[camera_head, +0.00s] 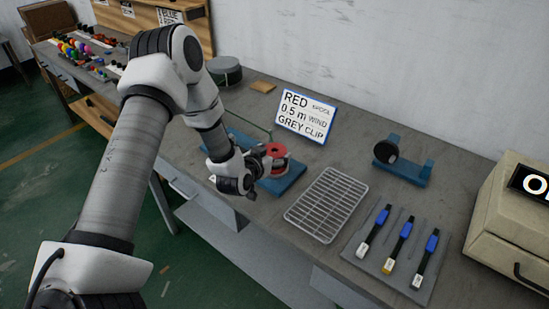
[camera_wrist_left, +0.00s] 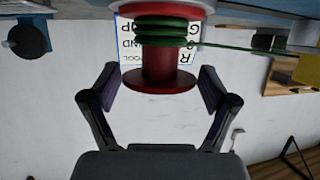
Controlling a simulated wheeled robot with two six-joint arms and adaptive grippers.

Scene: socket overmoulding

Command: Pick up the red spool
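The red spool (camera_head: 278,150) sits on the blue stand (camera_head: 285,180) at the middle of the bench. In the left wrist view the red spool (camera_wrist_left: 158,72) shows its red core and flange, with green wire wound round it and one strand running off to the right. My left gripper (camera_head: 262,166) is beside the spool at the stand. In the left wrist view the left gripper (camera_wrist_left: 159,84) is open, one finger on each side of the spool's end flange, with visible gaps. In the head view its fingers are partly hidden. My right gripper is not in view.
A sign (camera_head: 306,115) reading RED SPOOL, 0.5 m WIND, GREY CLIP stands behind. A wire rack (camera_head: 327,205), a mat with blue-handled tools (camera_head: 402,243), a blue fixture (camera_head: 405,168) and a beige box (camera_head: 510,215) are to the right. Bare bench lies between them.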

